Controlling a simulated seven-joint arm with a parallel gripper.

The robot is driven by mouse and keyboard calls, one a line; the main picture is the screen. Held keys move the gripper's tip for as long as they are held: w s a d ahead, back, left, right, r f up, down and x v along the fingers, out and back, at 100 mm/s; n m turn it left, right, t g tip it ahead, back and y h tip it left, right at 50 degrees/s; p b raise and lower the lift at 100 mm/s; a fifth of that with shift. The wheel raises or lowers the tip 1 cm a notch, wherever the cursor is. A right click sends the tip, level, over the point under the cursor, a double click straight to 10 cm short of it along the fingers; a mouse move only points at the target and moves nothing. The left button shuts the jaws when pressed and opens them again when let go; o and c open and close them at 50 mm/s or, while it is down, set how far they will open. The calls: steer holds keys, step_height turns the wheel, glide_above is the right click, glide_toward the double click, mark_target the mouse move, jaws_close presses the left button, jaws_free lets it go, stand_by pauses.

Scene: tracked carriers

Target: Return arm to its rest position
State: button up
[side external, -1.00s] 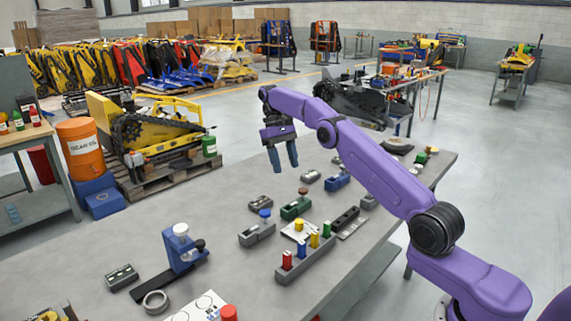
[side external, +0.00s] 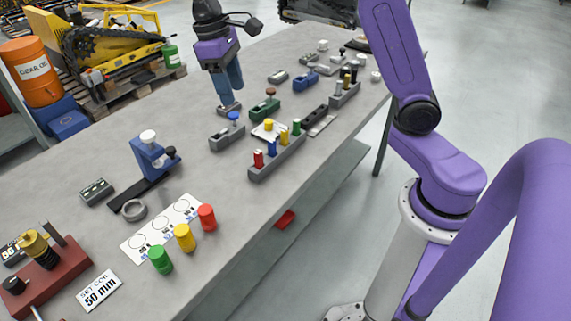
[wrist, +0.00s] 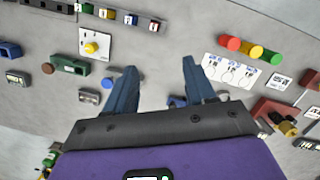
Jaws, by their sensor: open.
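My gripper (side external: 228,96) hangs over the far left part of the grey table (side external: 80,225) with its blue fingers pointing down. In the wrist view my gripper (wrist: 159,72) has its two fingers well apart, with nothing between them. In the side view the fingertips appear just above a small grey block (side external: 231,109); the exact height is hard to tell. My purple arm reaches in from the right, and its upper part leaves the top of the side view.
A grey block with a blue knob (side external: 227,138), a green block (side external: 264,110), a rack of coloured pegs (side external: 277,160) and a blue stand (side external: 150,155) are near my gripper. Red, yellow and green cylinders (side external: 183,238) stand by a white card.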

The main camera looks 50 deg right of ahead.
steer(key=s+d+f+n+t, duration=0.1)
steer(key=s+f+n, duration=0.1)
steer(key=s, duration=1.2)
steer(key=s+d+f+n+t+y, duration=0.1)
steer(key=s+n, duration=0.4)
steer(key=s, duration=0.9)
step_height(320, 180, down, 2)
steer(key=shift+s+d+f, duration=0.2)
steer(key=shift+d+f, duration=0.05)
steer(key=shift+d, duration=0.4)
steer(key=o, duration=0.5)
steer(key=shift+s+d+f+n, duration=0.1)
steer(key=shift+s+d+n, duration=0.1)
steer(key=shift+n, duration=0.1)
steer(key=o, duration=0.3)
steer(key=shift+w, duration=0.25)
steer(key=shift+o, duration=0.2)
steer(key=w+d+r+n, duration=0.2)
steer(key=w+d, duration=0.1)
steer(key=w, duration=1.1)
steer(key=w+d+r+n, duration=0.1)
steer(key=w+d+n, duration=0.2)
steer(key=w+d, duration=0.9)
steer(key=f, duration=0.3)
steer(key=s+f, duration=0.1)
steer(key=f, duration=0.5)
steer(key=shift+s+d+f, duration=0.15)
steer(key=shift+d+f, duration=0.15)
steer(key=shift+d, duration=0.05)
